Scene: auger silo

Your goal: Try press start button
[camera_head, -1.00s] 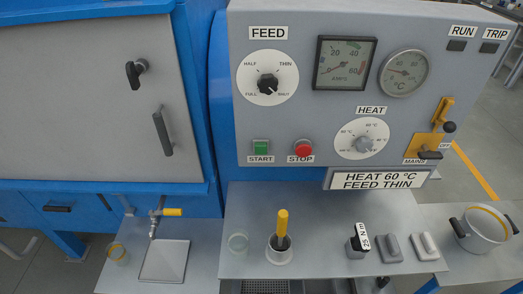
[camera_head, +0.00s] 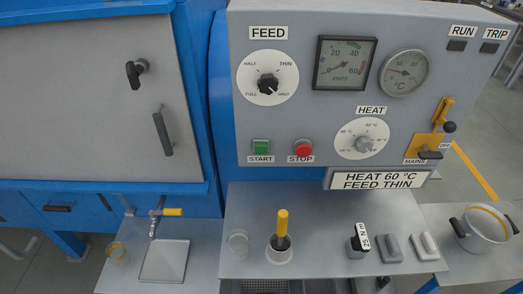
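The green start button (camera_head: 260,147) sits low on the left of the grey control panel (camera_head: 320,110), above a START label. The red stop button (camera_head: 303,148) is to its right. The white FEED dial (camera_head: 267,78) with a black knob is above the start button. A sign (camera_head: 377,180) under the panel reads HEAT 60 °C, FEED THIN. Neither of my grippers shows in the head view.
A pot (camera_head: 480,229) stands at right. The MAINS lever (camera_head: 430,142) is on the panel's right. Space before the buttons is clear.

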